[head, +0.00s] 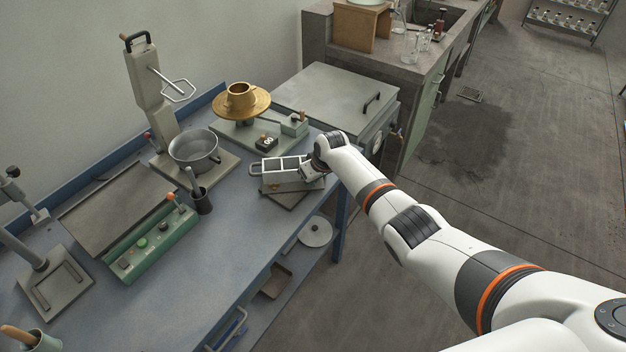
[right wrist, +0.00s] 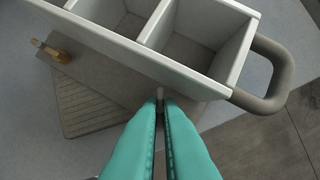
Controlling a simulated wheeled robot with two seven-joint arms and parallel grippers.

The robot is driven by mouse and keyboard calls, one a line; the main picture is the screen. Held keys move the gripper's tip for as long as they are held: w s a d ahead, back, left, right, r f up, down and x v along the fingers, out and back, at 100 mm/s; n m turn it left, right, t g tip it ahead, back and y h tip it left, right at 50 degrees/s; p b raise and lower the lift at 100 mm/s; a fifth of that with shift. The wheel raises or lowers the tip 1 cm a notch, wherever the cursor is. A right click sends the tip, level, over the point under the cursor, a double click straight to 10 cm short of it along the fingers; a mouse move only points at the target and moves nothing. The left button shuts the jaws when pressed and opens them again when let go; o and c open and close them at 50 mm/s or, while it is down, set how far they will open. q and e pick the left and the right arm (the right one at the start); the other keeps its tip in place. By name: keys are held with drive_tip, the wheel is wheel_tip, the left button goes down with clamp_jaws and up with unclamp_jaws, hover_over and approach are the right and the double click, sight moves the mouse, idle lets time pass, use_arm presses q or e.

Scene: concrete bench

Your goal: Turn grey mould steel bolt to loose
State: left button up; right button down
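The grey mould (head: 278,167) stands on a grey base plate near the bench's front edge. In the right wrist view the mould (right wrist: 195,71) shows open, empty-looking compartments and a looped grey handle at right. The small grey steel bolt (right wrist: 160,93) sticks out at the mould's near side. My right gripper (right wrist: 161,104) has teal fingers close together, with the bolt between their tips. In the head view my right gripper (head: 312,170) is at the mould's right end, partly hidden by its wrist. A brass-coloured bolt (right wrist: 50,52) shows at the mould's left. My left gripper is out of view.
A metal bowl (head: 194,149) stands left of the mould, with a dark cup (head: 202,201) in front. Behind are a flow table with a brass cone (head: 241,97) and a grey lidded box (head: 335,95). Bare bench top (head: 235,240) lies left of the mould.

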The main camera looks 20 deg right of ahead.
drive_tip(key=shift+d+f+n+y+b, duration=0.2)
drive_tip(key=shift+n+y+b, duration=0.2)
drive_tip(key=shift+n+b, duration=0.45)
drive_tip(key=n+g+b, duration=0.1)
drive_tip(key=n+b, duration=0.2)
drive_tip(key=b, duration=0.1)
drive_tip(key=n+g+y+b, duration=0.1)
drive_tip(key=n+b, duration=0.2)
drive_tip(key=b, duration=0.1)
drive_tip(key=n+g+y+b, duration=0.1)
drive_tip(key=n+b, duration=0.2)
drive_tip(key=b, duration=0.1)
drive_tip(key=shift+w+d+f+n, duration=0.1)
drive_tip(key=shift+w+d+n, duration=0.05)
drive_tip(key=shift+w+n, duration=0.15)
drive_tip(key=shift+w+r+n+g+b, duration=0.1)
drive_tip(key=shift+r+n+g+b, duration=0.15)
drive_tip(key=shift+n+b, duration=0.75)
drive_tip(key=shift+m+b, duration=0.25)
drive_tip(key=shift+b, duration=0.1)
drive_tip(key=c, duration=1.6)
unclamp_jaws()
drive_tip(key=shift+r+y, duration=0.1)
drive_tip(key=shift+y, duration=0.2)
